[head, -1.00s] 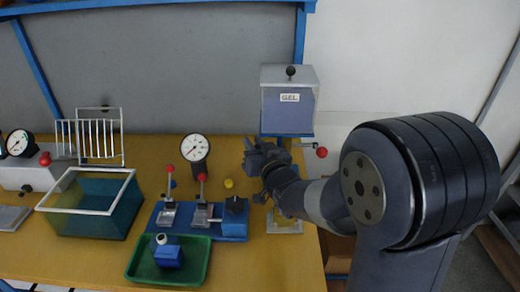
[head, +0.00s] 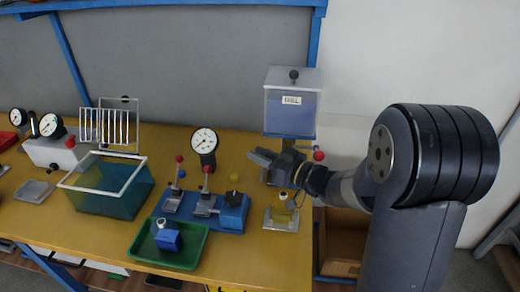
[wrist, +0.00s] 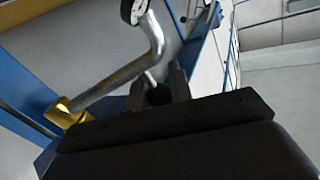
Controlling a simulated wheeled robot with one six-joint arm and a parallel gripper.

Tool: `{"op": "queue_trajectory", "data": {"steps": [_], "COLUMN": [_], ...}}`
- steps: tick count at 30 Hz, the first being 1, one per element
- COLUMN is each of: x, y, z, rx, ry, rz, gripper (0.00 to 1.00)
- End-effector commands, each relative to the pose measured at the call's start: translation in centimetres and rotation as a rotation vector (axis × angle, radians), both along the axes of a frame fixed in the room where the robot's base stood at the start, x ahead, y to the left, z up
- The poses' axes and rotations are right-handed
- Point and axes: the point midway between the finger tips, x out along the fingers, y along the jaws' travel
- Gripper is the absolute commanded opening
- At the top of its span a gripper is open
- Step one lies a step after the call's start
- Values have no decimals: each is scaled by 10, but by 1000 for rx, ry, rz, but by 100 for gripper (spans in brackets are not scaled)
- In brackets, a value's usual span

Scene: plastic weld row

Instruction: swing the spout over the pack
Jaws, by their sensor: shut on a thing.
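The gel dispenser (head: 291,108), a blue-grey box labelled GEL, is fixed to a blue upright at the back of the bench. Its spout is a bent silver pipe (wrist: 112,88) with a brass end (wrist: 68,113) in the wrist view. My gripper (wrist: 163,84) is shut on the spout near its bend; the exact contact is partly hidden by the dark jaws. In the head view, my gripper (head: 264,158) is below the dispenser, and the spout is hard to make out. The pack (head: 284,206), yellowish, stands on a pale plate in front of and below my gripper.
A red-knobbed lever (head: 318,156) sticks out right of the dispenser, close to my wrist. Left of the pack are a blue clamp fixture (head: 232,218), a green tray (head: 190,252) holding a blue part, a gauge (head: 204,141) and a teal tank (head: 130,202).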

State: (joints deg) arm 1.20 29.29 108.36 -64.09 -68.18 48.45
Motion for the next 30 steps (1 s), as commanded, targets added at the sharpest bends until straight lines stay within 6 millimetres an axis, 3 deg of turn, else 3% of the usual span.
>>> {"op": "queue_trajectory", "data": {"steps": [16, 17, 18, 24, 30], "x": [-1, -1, -1, -2, -2], "y": [-1, -1, -1, -1, -1], "z": [1, 1, 1, 1, 1], "rx": [1, 1, 1, 1, 1], "ry": [-4, -4, -4, -3, -3], "rz": [26, 26, 26, 26, 26], "gripper": [0, 23, 26, 42, 42]}}
